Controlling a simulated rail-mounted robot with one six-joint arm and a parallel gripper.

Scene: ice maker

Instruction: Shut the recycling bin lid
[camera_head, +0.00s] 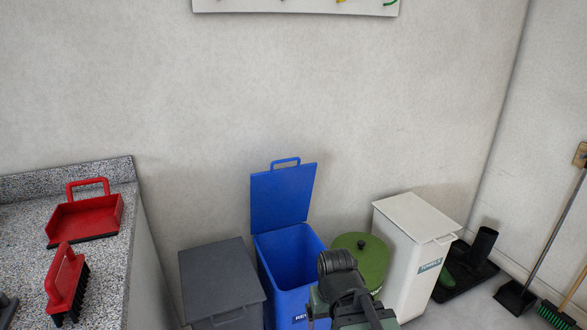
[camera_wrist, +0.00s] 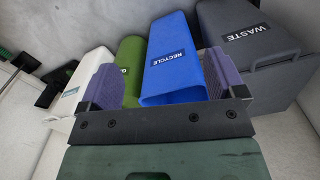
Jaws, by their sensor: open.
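The blue recycling bin (camera_head: 291,256) stands against the wall in the head view, its inside showing. Its blue lid (camera_head: 283,197) is open, standing nearly upright at the bin's back edge, with a loop handle (camera_head: 285,162) on top. In the wrist view the bin's labelled front (camera_wrist: 176,62) shows beyond my fingers; I cannot make out the lid there. My gripper (camera_wrist: 163,82) is open, with purple fingers apart and nothing seen held between them. In the head view my arm is in front of the bin's right side, and the fingertips cannot be made out.
A closed grey waste bin (camera_head: 220,284) stands left of the blue bin. A green round-lidded bin (camera_head: 361,258) and a closed white bin (camera_head: 412,245) stand to its right. A speckled counter (camera_head: 108,255) at left holds a red dustpan (camera_head: 85,218) and brush (camera_head: 66,280).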

